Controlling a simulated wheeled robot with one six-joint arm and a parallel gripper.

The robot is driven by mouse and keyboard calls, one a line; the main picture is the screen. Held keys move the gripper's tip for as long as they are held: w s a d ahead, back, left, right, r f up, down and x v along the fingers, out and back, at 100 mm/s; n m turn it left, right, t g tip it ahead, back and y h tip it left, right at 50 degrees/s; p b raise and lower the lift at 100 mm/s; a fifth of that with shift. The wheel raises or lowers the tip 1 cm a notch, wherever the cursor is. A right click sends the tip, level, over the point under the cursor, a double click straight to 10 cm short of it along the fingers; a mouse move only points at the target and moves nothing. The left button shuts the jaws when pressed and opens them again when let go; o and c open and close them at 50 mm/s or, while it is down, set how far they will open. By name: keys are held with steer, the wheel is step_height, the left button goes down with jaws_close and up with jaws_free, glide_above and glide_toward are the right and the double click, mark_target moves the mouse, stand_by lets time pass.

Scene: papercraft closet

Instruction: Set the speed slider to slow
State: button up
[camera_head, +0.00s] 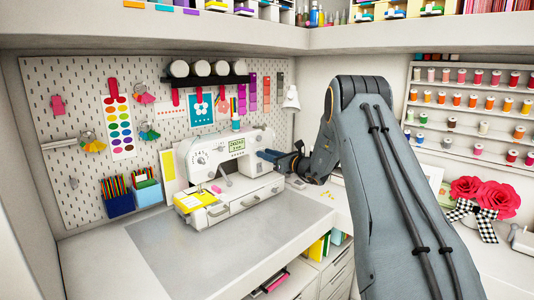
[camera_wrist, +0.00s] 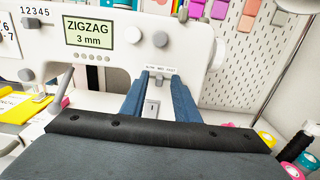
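The white sewing machine (camera_head: 238,150) stands on the worktop, its screen reading ZIGZAG 3 mm in the wrist view (camera_wrist: 89,32). The speed slider panel, a small label strip (camera_wrist: 160,69) with tiny print, is on the machine's front at the right. A small grey piece shows just below the strip, but its exact slider position is too small to tell. My gripper (camera_wrist: 158,82) has its two blue fingers apart, one on each side of the area below the strip. Contact with the slider cannot be told. In the head view my gripper (camera_head: 268,155) is at the machine's right end.
A grey mat (camera_head: 180,250) leaves free room in front of the machine. A pegboard (camera_head: 60,100) with tools hangs behind it. Thread spools (camera_wrist: 267,138) lie at the lower right of the wrist view. Red paper flowers (camera_head: 485,193) stand at the right.

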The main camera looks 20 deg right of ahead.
steer(key=shift+w, duration=0.1)
jaws_close()
steer(key=shift+a, duration=0.15)
steer(key=shift+s+a+b, duration=0.25)
steer(key=shift+a+b, duration=0.2)
steer(key=shift+a, duration=0.1)
steer(key=shift+s+a+b, duration=0.25)
steer(key=shift+a+b, duration=0.2)
steer(key=shift+a, duration=0.1)
jaws_free()
steer(key=shift+a, duration=0.1)
steer(key=shift+s+d, duration=0.15)
steer(key=shift+d, duration=0.1)
